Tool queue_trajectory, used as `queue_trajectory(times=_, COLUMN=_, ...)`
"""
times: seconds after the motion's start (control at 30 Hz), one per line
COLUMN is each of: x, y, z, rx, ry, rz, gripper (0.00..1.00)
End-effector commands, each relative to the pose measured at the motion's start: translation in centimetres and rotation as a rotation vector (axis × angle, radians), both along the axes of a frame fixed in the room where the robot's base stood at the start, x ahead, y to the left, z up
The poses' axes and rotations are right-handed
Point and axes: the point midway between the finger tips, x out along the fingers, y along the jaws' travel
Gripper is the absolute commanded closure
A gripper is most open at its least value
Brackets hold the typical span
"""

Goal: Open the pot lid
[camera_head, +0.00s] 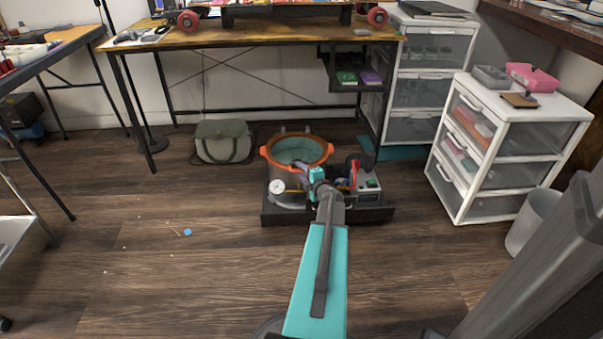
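A steel pot (290,191) with an orange rim and side handles stands in a dark tray on the floor, at the middle of the view. A round gauge (278,186) sits on its front. A pale greenish round surface (298,149) shows inside the rim; I cannot tell whether it is a clear lid or the pot's inside. My gripper (303,171) is at the pot's front right, close to the rim. Its fingers are small and partly hidden by my arm, so I cannot tell whether they are open or touch the pot.
The tray (290,219) also holds a pump-like unit (366,190) with a red part, right of my gripper. A grey-green bag (223,141) lies left of the pot. A wooden desk (250,35) stands behind, white drawers (507,150) at right. The floor at front left is mostly clear.

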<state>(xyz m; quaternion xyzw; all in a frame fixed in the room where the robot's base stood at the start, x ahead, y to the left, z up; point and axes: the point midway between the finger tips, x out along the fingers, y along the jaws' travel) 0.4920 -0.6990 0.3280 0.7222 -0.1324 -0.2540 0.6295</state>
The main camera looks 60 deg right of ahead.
Motion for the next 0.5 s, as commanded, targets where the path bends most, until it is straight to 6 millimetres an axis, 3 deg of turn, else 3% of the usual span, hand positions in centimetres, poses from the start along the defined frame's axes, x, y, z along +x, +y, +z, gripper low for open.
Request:
queue_trajectory(times=0.23, x=-0.07, y=-0.07, z=0.03, rx=0.000, ry=0.000, rz=-0.001, gripper=0.74)
queue_trajectory(times=0.4, x=-0.09, y=-0.05, z=-0.05, rx=0.000, ry=0.001, rz=-0.001, gripper=1.00)
queue_trajectory(times=0.5, x=-0.10, y=-0.03, z=-0.12, rx=0.001, ry=0.002, rz=-0.001, gripper=1.00)
